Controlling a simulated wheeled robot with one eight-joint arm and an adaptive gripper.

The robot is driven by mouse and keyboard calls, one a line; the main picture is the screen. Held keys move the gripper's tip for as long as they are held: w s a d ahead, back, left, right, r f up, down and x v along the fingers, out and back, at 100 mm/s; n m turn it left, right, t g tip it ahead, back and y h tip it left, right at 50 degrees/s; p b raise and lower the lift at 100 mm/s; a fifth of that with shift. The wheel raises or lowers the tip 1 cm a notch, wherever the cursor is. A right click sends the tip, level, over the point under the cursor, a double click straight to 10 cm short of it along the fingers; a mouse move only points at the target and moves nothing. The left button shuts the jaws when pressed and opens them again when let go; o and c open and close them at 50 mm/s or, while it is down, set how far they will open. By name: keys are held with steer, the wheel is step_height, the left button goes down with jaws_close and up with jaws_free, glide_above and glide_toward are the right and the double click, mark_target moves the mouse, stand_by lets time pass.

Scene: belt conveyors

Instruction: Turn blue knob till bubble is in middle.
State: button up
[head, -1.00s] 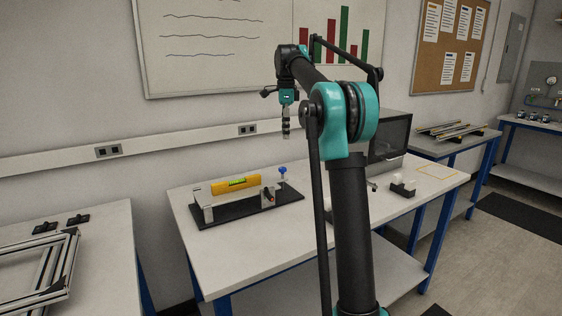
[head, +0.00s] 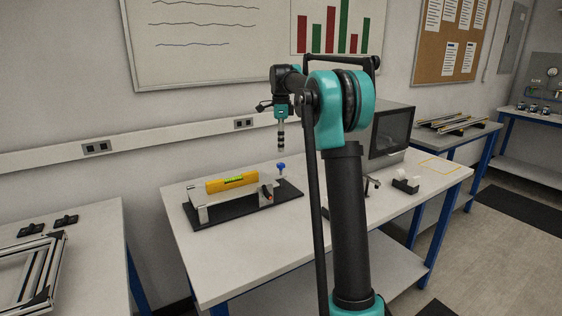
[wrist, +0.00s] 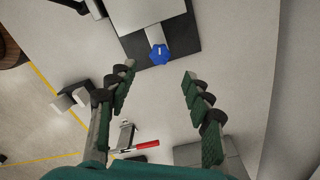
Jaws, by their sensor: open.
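The blue knob (head: 281,167) stands on a post at the right end of a black base plate (head: 222,213) on the table. It also shows in the wrist view (wrist: 159,54), near the top, ahead of my fingertips and between their lines. A yellow spirit level (head: 214,187) with a green vial (head: 233,180) lies on a metal bar over the plate. The bubble is too small to make out. My gripper (head: 281,150) points down, above the knob and apart from it. In the wrist view my gripper (wrist: 159,72) is open, with nothing between its fingers.
A small clamp with a red handle (wrist: 140,146) lies on the table in the wrist view. The table's front left (head: 237,273) is clear.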

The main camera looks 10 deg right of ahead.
mark_target(281, 164)
step_height(281, 164, down, 8)
steer(key=shift+r, duration=0.15)
stand_by(0.3)
steer(key=c, duration=1.2)
